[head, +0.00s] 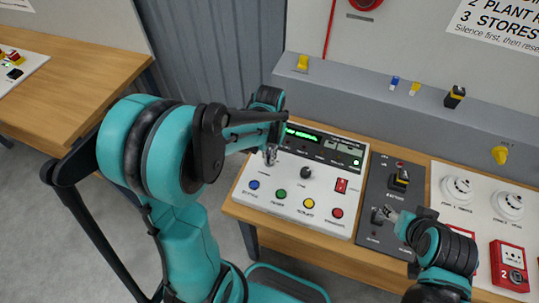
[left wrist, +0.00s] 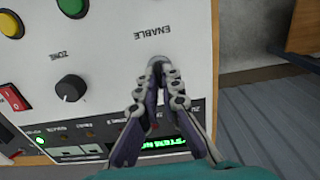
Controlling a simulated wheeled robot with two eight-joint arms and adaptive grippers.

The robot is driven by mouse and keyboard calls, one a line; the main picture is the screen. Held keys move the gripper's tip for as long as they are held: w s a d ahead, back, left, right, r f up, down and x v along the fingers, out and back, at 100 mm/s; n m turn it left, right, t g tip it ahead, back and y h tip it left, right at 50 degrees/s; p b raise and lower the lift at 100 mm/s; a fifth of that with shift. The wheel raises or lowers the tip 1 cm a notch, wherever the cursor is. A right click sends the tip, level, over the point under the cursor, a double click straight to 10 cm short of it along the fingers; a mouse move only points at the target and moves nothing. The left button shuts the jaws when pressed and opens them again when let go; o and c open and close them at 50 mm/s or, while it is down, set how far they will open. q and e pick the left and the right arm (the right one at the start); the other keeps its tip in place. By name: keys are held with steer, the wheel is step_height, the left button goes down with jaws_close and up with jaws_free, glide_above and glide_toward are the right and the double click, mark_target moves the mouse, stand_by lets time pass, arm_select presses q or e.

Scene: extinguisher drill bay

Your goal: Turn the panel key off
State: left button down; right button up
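The white control panel (head: 270,205) lies on the wooden bench. My left gripper (head: 270,157) is over its left part, pointing down at it. In the left wrist view the fingertips (left wrist: 157,68) are drawn together right beside the ENABLE label, where the panel key sits. The key is hidden between the fingers, so its turn cannot be read. The green-lit display (head: 303,134) also shows in the left wrist view (left wrist: 165,146), partly behind the fingers. My right gripper (head: 384,214) is over the dark panel (head: 372,238); its opening is too small to read.
A black zone knob (head: 305,173) and a red rocker switch (head: 341,185) are right of my left gripper. Blue (head: 254,185), green (head: 281,194), yellow (head: 308,203) and red (head: 337,213) buttons line the front.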

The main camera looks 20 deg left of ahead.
arm_select(q)
steer(key=c, duration=1.7)
jaws_free()
step_height(320, 180, up, 12)
steer(key=shift+f, duration=0.1)
arm_select(e)
steer(key=shift+s, duration=0.1)
